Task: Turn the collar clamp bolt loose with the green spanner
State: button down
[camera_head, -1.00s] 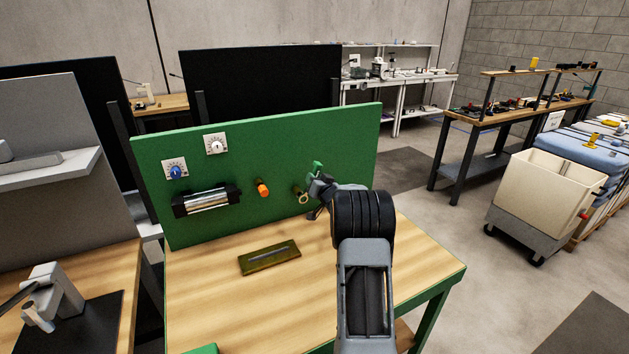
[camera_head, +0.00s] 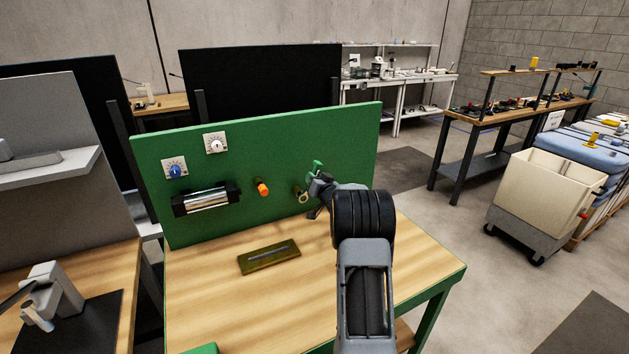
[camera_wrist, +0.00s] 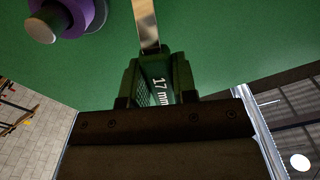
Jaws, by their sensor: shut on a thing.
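My gripper (camera_wrist: 158,88) is shut on the green spanner (camera_wrist: 164,72). In the wrist view its handle reads "17 mm" and its metal shank (camera_wrist: 146,24) runs up out of the frame, so its working end is hidden there. In the head view my gripper (camera_head: 320,184) is close to the green panel's right part, with a green piece of the spanner (camera_head: 317,167) showing above. A brass-coloured ring (camera_head: 303,197) shows just left of my gripper. I cannot tell which fitting is the collar clamp bolt, or whether the spanner touches it.
The green panel (camera_head: 225,150) carries two dials, a shiny cylinder (camera_head: 207,200) and an orange knob (camera_head: 262,187). A purple collar with a grey end (camera_wrist: 62,18) shows in the wrist view. An olive tray (camera_head: 268,257) lies on the wooden bench (camera_head: 235,310); bench space around it is clear.

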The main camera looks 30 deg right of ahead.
jog(key=shift+w, duration=0.2)
jog(key=shift+w, duration=0.45)
jog(key=shift+w+d, duration=0.1)
jog(key=shift+w, duration=0.3)
dwell(1.3)
jog(key=shift+b, duration=0.35)
jog(key=shift+a+r+n+b, duration=0.1)
jog(key=shift+a+n+b, duration=0.65)
jog(key=shift+n+b, duration=0.35)
jog(key=shift+w+a+r+n+b, duration=0.15)
jog(key=shift+a+r+n+b, duration=0.1)
jog(key=shift+a+n+b, duration=0.55)
jog(key=shift+d, duration=0.25)
